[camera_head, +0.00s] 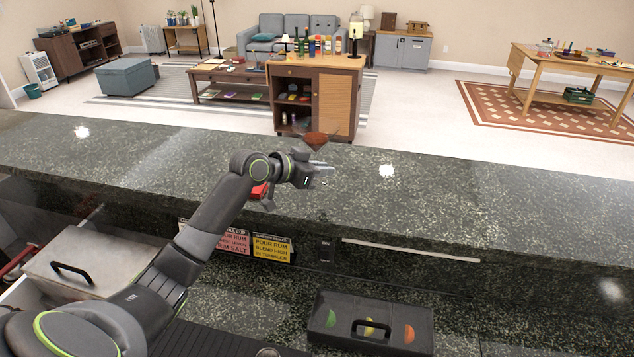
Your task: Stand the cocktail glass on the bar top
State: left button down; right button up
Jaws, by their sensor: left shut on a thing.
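The cocktail glass (316,141) shows as a small cone with a reddish-brown drink in it, upright, just beyond my left gripper (318,171). The gripper is shut on it. The gripper hides the stem and the foot, so I cannot tell whether the foot touches the bar top (450,185). The bar top is a long dark speckled stone counter, and glass and gripper show against its middle. My right gripper is not in view.
A small red thing (259,191) lies by my left wrist, partly hidden. Below the bar top are recipe cards (271,248), a dark garnish box (335,318) and a lidded metal bin (110,258). The bar top is clear to both sides. A wooden cabinet with bottles (338,100) stands beyond.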

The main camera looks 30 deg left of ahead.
aim_at(322, 182)
pick_arm(q)
jog(key=shift+f+p, duration=0.55)
jog(key=shift+f, duration=1.85)
jog(key=shift+f, duration=0.1)
jog(key=c, duration=1.4)
grip_release()
jog(key=shift+c, duration=0.2)
